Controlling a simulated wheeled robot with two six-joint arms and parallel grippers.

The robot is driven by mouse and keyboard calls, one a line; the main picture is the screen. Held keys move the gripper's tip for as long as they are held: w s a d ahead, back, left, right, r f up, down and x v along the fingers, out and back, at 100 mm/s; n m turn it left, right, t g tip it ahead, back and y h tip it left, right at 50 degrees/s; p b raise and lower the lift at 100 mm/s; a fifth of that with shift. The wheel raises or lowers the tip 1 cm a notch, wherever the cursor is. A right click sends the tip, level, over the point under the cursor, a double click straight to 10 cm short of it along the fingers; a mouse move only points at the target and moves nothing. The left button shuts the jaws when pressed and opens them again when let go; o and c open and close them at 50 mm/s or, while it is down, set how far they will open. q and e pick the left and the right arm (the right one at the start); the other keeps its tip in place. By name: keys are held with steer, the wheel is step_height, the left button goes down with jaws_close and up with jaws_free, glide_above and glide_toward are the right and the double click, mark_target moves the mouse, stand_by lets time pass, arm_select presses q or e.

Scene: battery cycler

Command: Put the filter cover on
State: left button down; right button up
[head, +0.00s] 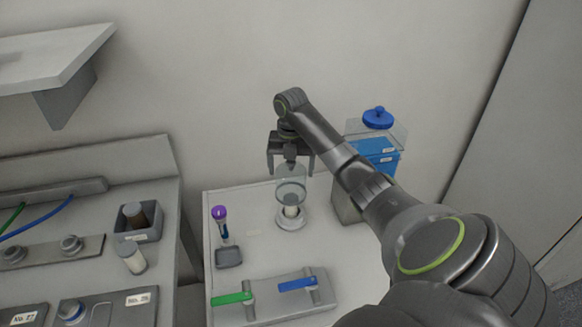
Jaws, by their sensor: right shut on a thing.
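The filter cover (291,186) is a clear, cup-like cylinder below my right gripper. My right gripper (290,168) points down and is shut on the top of the cover, though the exact grip is small and hard to make out. The white filter (291,211) stands on a round pale base (291,222) on the white table, directly under the cover in this view. The cover's lower part overlaps the filter in the picture; I cannot tell whether it touches the base. My left gripper is not in view.
A purple-capped tube (220,222) stands left of the filter. In front is a plate with a green lever (231,298) and a blue lever (297,284). A blue box (376,150) with a clear lid stands at right, beside my forearm. A grey bench (150,285) is at left.

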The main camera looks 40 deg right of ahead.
steer(key=shift+s+f, duration=0.1)
steer(key=shift+f, duration=0.7)
steer(key=shift+f+b, duration=0.65)
steer(key=shift+f, duration=0.7)
steer(key=shift+f+b, duration=1)
steer(key=shift+f, duration=1.6)
steer(key=shift+f+p, duration=0.15)
steer(key=shift+p, duration=0.8)
steer(key=o, duration=0.8)
